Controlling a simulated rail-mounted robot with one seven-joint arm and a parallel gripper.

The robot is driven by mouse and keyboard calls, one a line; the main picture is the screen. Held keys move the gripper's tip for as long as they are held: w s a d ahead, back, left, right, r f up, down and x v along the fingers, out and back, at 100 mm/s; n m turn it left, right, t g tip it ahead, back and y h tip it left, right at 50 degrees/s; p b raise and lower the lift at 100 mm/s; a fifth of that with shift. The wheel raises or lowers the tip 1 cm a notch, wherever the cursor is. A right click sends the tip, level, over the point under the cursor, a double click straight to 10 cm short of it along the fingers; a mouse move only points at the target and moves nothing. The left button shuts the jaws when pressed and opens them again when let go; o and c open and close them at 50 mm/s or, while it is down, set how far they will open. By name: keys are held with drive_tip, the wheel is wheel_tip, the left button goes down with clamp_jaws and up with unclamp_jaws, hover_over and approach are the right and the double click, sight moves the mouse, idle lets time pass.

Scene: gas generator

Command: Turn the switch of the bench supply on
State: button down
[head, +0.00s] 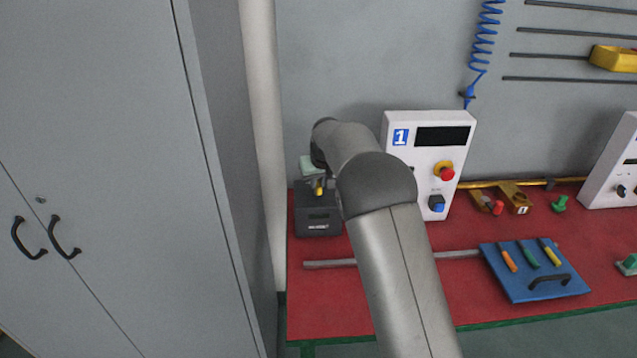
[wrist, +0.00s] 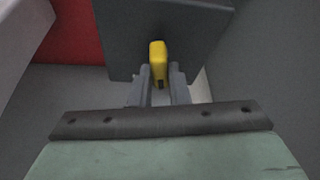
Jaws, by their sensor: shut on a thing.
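A dark grey box (head: 317,222) with a small pale label stands at the left end of the red bench; I take it as the bench supply, though its label is too small to read. A yellow switch lever (head: 319,190) shows at its top. In the wrist view the yellow lever (wrist: 158,62) stands between the two grey fingers of my gripper (wrist: 158,88), in front of the dark box face (wrist: 120,35). My gripper is shut on the lever. The lever's base and the lower finger contact are partly hidden.
A white panel (head: 425,160) marked 1, with a red button (head: 447,174) and a blue switch (head: 437,204), stands just right of my arm. A blue board (head: 535,285) with coloured tools lies farther right. A tall grey cabinet (head: 110,180) bounds the left.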

drive_tip(key=m+h, duration=0.1)
drive_tip(key=m, duration=0.3)
drive_tip(key=shift+a+h, duration=0.2)
drive_tip(key=shift+h, duration=0.2)
drive_tip(key=shift+m+h, duration=0.7)
drive_tip(key=shift+m, duration=1.5)
drive_tip(key=c, duration=1.4)
unclamp_jaws()
drive_tip(key=shift+r, duration=0.15)
drive_tip(key=b+v, duration=0.2)
drive_tip(key=v, duration=1.5)
drive_tip(key=shift+a+r, duration=0.1)
drive_tip(key=shift+a, duration=0.05)
